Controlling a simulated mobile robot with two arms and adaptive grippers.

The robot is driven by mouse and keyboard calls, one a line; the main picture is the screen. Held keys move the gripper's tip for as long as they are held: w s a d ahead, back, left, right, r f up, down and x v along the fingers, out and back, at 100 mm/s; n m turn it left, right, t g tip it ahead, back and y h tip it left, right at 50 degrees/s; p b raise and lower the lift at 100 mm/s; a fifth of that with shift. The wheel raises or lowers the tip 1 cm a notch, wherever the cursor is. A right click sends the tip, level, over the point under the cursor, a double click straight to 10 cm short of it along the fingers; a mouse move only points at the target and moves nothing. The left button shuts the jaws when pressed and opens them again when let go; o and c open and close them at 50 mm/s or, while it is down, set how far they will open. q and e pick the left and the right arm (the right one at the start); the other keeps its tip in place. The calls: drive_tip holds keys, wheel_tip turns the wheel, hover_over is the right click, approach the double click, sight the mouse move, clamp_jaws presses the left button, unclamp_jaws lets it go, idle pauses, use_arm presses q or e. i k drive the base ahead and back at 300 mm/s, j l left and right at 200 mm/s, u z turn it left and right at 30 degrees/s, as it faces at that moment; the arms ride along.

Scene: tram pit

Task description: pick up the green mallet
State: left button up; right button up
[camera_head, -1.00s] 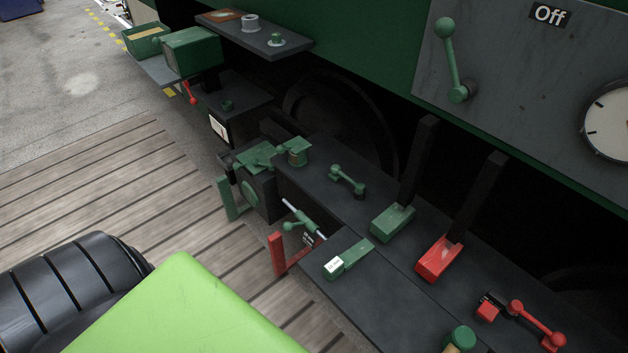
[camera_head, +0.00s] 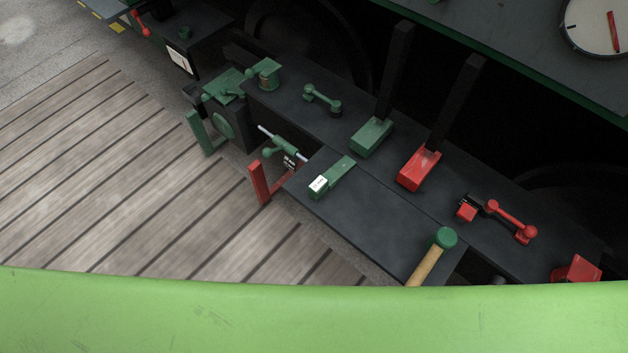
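The green mallet (camera_head: 446,239) has a round green head and a pale wooden handle (camera_head: 426,266). It is at the front right part of the dark bench (camera_head: 345,212) in the head view, with its head pointing away from me. The lower end of its handle is hidden behind a wide bright green surface along the bottom. Neither of my grippers is in view.
A green block with a white label (camera_head: 332,178) lies left of the mallet. A green lever (camera_head: 373,136), a red lever (camera_head: 419,168) and a red handle (camera_head: 512,221) stand behind it. A red bracket (camera_head: 260,181) is at the bench's left edge. Bare bench lies left of the mallet.

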sight(445, 238)
drive_tip(key=k+l+z, duration=0.15)
drive_tip(key=k+l, duration=0.3)
drive_tip(key=k, duration=0.2)
drive_tip(key=k+l+z, duration=0.15)
drive_tip(key=k+l, duration=0.35)
drive_tip(key=k, duration=0.15)
